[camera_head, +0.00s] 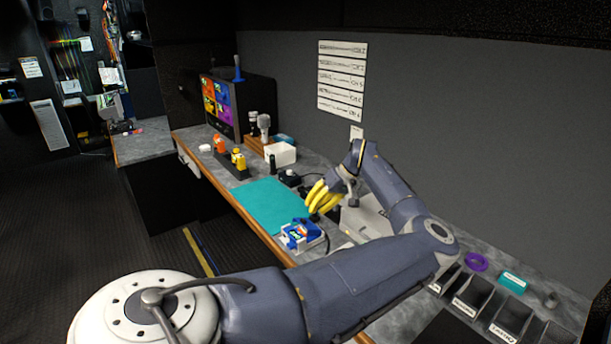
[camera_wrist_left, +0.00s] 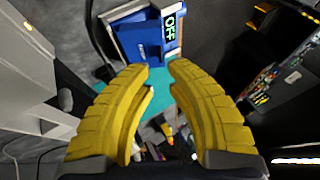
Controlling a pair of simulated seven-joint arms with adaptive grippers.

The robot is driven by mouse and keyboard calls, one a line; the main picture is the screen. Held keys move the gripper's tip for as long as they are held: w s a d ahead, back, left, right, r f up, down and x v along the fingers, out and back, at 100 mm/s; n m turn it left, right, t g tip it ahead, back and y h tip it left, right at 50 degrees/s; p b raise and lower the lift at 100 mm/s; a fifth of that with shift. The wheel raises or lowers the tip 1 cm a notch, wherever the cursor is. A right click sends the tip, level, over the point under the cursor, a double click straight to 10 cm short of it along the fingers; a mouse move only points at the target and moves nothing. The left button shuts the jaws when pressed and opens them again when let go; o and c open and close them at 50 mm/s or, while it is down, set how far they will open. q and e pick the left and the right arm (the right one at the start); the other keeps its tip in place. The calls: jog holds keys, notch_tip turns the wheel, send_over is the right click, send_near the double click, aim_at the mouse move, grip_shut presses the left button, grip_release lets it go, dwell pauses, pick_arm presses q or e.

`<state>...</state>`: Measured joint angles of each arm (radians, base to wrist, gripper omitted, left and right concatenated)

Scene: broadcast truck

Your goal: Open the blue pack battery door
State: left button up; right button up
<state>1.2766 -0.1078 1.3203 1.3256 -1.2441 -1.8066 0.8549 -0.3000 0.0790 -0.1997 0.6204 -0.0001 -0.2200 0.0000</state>
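The blue pack (camera_head: 300,236) sits in a white-edged holder at the near corner of the teal mat. In the left wrist view the blue pack (camera_wrist_left: 150,37) is at the top, with a black label reading OFF in green letters and a raised blue part in front. I cannot tell clearly which part is the battery door or how far it stands open. My left gripper (camera_head: 316,201) has yellow fingers and hangs above and beyond the pack. In its wrist view the left gripper (camera_wrist_left: 161,72) is open, with nothing between the fingertips. My right gripper is not in view.
The teal mat (camera_head: 268,203) is mostly clear. Yellow and orange items (camera_head: 238,158), a white box (camera_head: 281,154) and a monitor (camera_head: 221,105) stand farther back. Black labelled bins (camera_head: 475,297), a purple ring (camera_head: 476,262) and a teal box (camera_head: 512,282) are at the right.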

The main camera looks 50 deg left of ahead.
aim_at(306, 224)
pick_arm(q)
jog(key=shift+x, duration=3)
grip_shut()
jog(key=shift+w+r, duration=0.1)
jog(key=shift+w, duration=0.05)
jog(key=shift+w+a+r+m+g, duration=0.1)
jog(key=shift+w+r+m+g, duration=0.15)
jog(key=shift+g, duration=0.5)
jog(key=shift+w+r+m+g, duration=0.15)
jog(key=shift+w+g, duration=0.25)
jog(key=shift+g, duration=0.35)
jog(key=shift+w+r+g+y, duration=0.1)
jog(key=shift+w+g+y, duration=0.35)
jog(key=shift+g, duration=0.45)
jog(key=shift+w+r+m+g, duration=0.1)
jog(key=shift+w+m+g, duration=0.35)
jog(key=shift+g, duration=0.45)
